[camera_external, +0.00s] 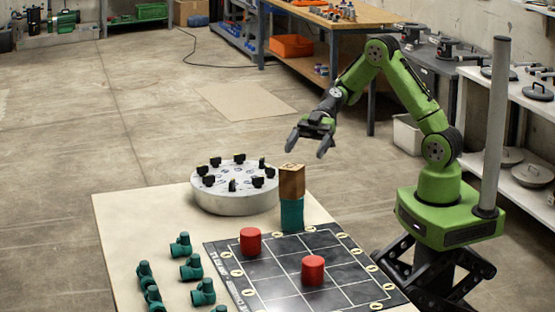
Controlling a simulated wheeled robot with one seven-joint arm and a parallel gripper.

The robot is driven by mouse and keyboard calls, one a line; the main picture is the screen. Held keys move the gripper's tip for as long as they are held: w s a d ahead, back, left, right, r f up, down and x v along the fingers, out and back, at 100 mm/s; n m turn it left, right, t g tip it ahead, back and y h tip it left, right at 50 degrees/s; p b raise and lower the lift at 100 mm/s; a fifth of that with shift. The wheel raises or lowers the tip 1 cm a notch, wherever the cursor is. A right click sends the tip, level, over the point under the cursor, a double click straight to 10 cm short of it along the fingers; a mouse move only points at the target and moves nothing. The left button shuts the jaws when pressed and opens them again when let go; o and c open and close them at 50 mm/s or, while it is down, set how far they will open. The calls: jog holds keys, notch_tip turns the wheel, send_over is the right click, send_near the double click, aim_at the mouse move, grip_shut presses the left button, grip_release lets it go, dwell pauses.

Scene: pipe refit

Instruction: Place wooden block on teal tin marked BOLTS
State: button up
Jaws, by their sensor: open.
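The wooden block (291,181) is a brown cube. It sits on top of the teal tin (292,215), which stands upright near the back edge of the dark grid board. The tin's BOLTS marking cannot be read at this size. The block looks upright, with a faint dark mark on its top face. My gripper (307,146) is open and empty. It appears above the block, with its fingers apart and pointing down; I see no contact with the block.
A round white turntable (235,201) with several black fittings stands left of the tin. Two red cylinders (250,241) (313,270) stand on the grid board (283,272). Several teal pipe fittings (191,267) lie at the front left. The table's back left (140,215) is clear.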

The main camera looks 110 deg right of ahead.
jog(key=s+a+r+m+g+h, duration=0.35)
jog(key=s+a+g+h, duration=0.2)
jog(key=s+a, duration=0.55)
jog(key=s+r+m+h, duration=0.1)
jog(key=s+m+h, duration=0.1)
jog(key=s, duration=0.3)
jog(key=s+r+m+t+h, duration=0.1)
jog(key=s+r+m+h, duration=0.1)
jog(key=s, duration=0.3)
jog(key=shift+s+a+m, duration=0.3)
jog(key=shift+s+m, duration=0.05)
jog(key=shift+m, duration=0.4)
jog(key=shift+t, duration=0.25)
notch_tip(320, 180, up, 6)
jog(key=p, duration=0.5)
jog(key=shift+p, duration=0.4)
